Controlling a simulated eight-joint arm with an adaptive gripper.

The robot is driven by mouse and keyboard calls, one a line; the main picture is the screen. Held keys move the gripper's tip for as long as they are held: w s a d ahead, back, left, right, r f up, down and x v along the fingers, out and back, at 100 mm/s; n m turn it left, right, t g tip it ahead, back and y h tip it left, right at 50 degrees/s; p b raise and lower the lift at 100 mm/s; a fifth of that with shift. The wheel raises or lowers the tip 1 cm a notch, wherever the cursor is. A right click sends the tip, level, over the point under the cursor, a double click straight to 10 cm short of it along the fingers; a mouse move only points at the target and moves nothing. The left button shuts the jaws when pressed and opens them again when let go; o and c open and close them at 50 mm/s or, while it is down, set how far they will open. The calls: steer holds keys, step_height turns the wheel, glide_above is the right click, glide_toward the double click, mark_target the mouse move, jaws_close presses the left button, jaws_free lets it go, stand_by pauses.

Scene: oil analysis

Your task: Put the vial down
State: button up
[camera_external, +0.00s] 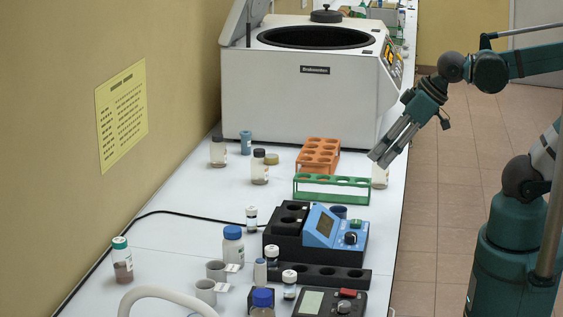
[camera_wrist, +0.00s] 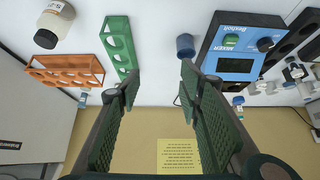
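My gripper (camera_external: 381,158) points down and left above the right edge of the bench. In the wrist view my gripper (camera_wrist: 160,76) has its two fingers apart, with only bench and wall visible between them. A pale vial (camera_external: 380,177) stands just below the fingertips in the external view, beside the green rack's right end; its top is hidden. A dark-capped vial (camera_wrist: 54,24), probably the same one, lies outside the fingers at upper left in the wrist view. Other vials (camera_external: 260,167) (camera_external: 218,151) stand upright further left. Which vial the task means is not clear.
A green rack (camera_external: 332,188) and orange rack (camera_external: 318,157) stand near the gripper. A white centrifuge (camera_external: 300,85) is behind them. A blue mixer (camera_external: 334,228), black holders and several small bottles crowd the front. Bench space (camera_external: 200,205) at left is clear.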

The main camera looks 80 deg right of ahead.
steer(key=w+a+f+m+y, duration=0.1)
steer(key=w+a+m+y, duration=0.1)
steer(key=a, duration=0.4)
steer(key=w+a+f+m+y, duration=0.2)
steer(key=w+a+m, duration=0.3)
steer(key=a, duration=0.2)
steer(key=w+a+f+m+y, duration=0.1)
steer(key=w+a+m, duration=0.3)
steer(key=a, duration=0.2)
steer(key=shift+w+a+f+y, duration=0.15)
steer(key=shift+a+f+y, duration=0.2)
steer(key=shift+y, duration=0.05)
steer(key=w+a+f+m+y, duration=0.25)
steer(key=a+m, duration=0.35)
steer(key=a, duration=0.3)
steer(key=m+y, duration=0.3)
steer(key=m, duration=0.3)
glide_toward(289, 274)
steer(key=shift+w+a+f, duration=0.15)
steer(key=shift+w+f, duration=0.05)
steer(key=shift+w, duration=0.45)
steer(key=shift+s+a+f+m, duration=0.15)
steer(key=shift+a+f+m, duration=0.05)
steer(key=shift+a+m, duration=0.5)
steer(key=shift+x, duration=1.25)
